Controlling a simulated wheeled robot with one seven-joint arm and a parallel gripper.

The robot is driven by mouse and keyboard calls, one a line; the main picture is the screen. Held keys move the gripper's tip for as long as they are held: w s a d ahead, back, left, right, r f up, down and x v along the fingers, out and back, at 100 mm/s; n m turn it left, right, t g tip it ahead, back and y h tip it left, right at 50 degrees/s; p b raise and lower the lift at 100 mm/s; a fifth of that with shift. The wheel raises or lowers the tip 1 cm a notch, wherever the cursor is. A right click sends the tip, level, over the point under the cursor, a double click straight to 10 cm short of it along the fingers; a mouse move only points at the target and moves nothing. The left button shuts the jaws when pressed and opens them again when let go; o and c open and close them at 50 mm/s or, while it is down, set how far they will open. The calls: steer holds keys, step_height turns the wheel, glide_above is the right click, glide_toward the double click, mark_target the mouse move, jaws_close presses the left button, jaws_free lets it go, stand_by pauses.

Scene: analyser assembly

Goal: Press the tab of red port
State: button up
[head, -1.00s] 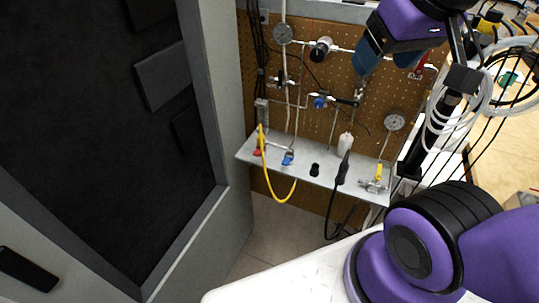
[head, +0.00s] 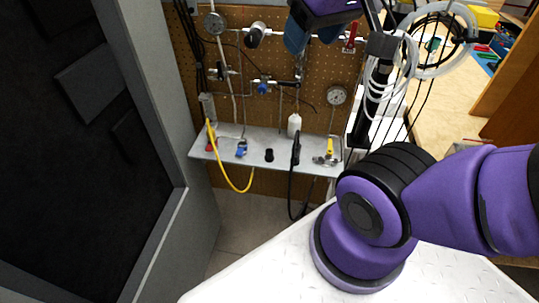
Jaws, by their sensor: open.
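The red port (head: 209,147) is a small red piece at the left end of the grey metal shelf, partly hidden by the yellow hose (head: 232,183) beside it. Its tab is too small to make out. A blue port (head: 241,148) and a black port (head: 269,155) stand to its right on the shelf. My gripper (head: 309,38), with blue fingers below a purple wrist, is at the top of the picture in front of the pegboard. It is open and looks empty, well up and right of the red port and apart from it.
The shelf (head: 222,150) also bears a white bottle (head: 294,125), a black handle on a cable (head: 295,150) and a yellow-handled valve (head: 329,150). Gauges and pipes cover the pegboard (head: 235,105). A grey cabinet (head: 165,225) stands close on the left. Hose coils hang at right.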

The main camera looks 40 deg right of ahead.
jaws_close()
stand_by(1.5)
